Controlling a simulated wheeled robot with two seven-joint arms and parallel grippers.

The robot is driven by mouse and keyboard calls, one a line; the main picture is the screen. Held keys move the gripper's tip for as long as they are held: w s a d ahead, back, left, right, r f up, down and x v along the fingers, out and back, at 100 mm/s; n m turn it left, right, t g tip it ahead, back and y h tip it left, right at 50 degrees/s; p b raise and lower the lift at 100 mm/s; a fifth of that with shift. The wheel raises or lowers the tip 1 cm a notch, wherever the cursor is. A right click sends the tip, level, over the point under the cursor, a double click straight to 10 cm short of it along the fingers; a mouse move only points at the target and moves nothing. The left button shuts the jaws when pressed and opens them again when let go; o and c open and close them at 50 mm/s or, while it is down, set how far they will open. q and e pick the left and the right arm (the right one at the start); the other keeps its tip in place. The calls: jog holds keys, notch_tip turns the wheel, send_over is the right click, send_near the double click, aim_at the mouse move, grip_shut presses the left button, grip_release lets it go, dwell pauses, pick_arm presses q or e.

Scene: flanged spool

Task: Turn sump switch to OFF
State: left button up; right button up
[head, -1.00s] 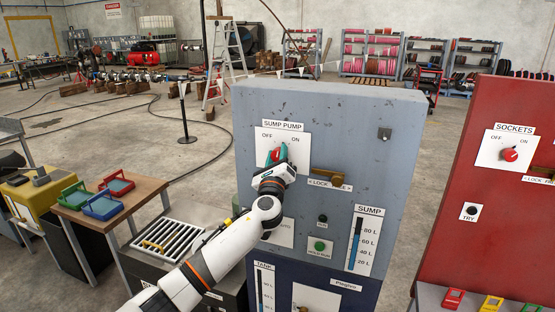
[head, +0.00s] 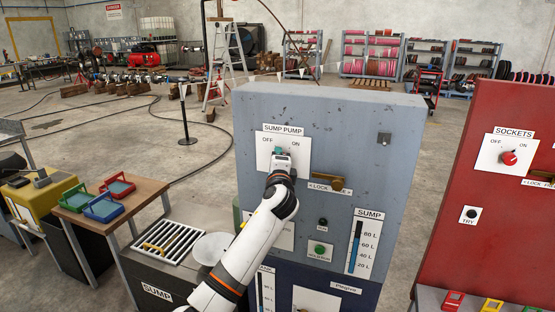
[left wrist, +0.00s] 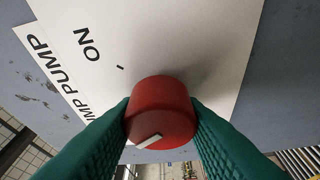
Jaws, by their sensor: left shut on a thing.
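The red sump switch knob (left wrist: 160,112) sits between the two green fingers of my left gripper (left wrist: 158,125) in the left wrist view. The fingers are shut on its sides. A white line on the knob's face lies near its lower edge there, turned away from the printed ON. The white SUMP PUMP plate (head: 299,155) on the grey cabinet carries OFF at left and ON at right. In the head view my left gripper (head: 279,152) is at this plate and hides the knob. The OFF print is not visible in the wrist view. My right gripper is out of view.
A brass lock lever (head: 338,184) sits right of and below the plate. A green button (head: 320,249) and the SUMP level gauge (head: 362,243) are lower down. A red cabinet (head: 460,190) with a SOCKETS switch (head: 508,158) stands at right.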

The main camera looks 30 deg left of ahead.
pick_arm(q)
jog(key=shift+n, duration=0.4)
jog(key=o, duration=1)
jog(key=shift+a, duration=0.1)
jog(key=shift+s, duration=0.1)
jog(key=b+v, duration=0.3)
jog(key=v, duration=0.9)
jog(key=shift+r, duration=0.1)
